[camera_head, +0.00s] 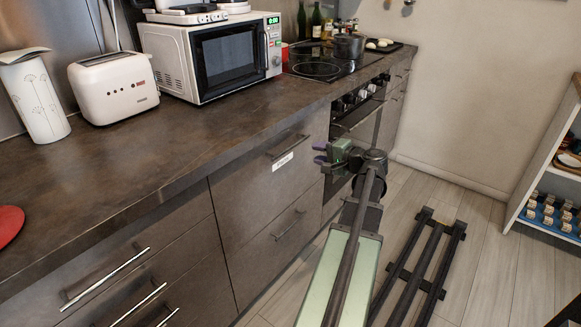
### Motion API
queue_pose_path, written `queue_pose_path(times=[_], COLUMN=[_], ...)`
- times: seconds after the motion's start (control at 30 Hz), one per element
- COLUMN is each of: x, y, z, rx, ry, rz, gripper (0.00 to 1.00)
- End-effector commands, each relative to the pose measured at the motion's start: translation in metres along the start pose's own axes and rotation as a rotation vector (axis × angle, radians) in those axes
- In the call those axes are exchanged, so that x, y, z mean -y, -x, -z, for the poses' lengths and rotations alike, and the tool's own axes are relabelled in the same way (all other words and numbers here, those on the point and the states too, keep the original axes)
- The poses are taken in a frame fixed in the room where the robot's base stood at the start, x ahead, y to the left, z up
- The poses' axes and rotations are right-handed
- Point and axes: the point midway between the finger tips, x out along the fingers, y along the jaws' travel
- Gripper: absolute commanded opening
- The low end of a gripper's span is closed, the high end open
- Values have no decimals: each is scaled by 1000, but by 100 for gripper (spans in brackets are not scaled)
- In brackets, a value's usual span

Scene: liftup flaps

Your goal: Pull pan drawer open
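A brown drawer front (245,178) with a dark bar handle (287,147) and a small white label (283,161) is below the microwave. The label's writing is too small to read. A second drawer front (262,252) with its own bar handle (290,224) is below it. Both drawers look shut. I cannot tell from the view which one is the pan drawer. My gripper (319,154) has purple fingers that stand apart with nothing between them. It is to the right of the labelled drawer's handle, in front of the cabinets and apart from the handle.
The oven (352,118) and hob (318,69) are right of the drawers. More drawers with bar handles (105,279) are at the lower left. The microwave (228,57) and toaster (113,87) stand on the counter (120,150). A white shelf (545,165) is at the right. Floor (500,270) is open beyond my rail.

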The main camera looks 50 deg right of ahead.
Motion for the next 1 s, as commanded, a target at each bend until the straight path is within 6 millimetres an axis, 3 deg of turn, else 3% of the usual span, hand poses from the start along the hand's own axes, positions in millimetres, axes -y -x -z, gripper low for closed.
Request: queue_pose_path(times=[0.17,0.6,0.97,1.0], x=[4,2,4,4], y=[-6,-98,-109,-109], z=[0,-1,-2,-2], rx=[1,6,4,4], ry=[-2,1,1,1], rz=[3,0,0,0], gripper=[37,37,37,31])
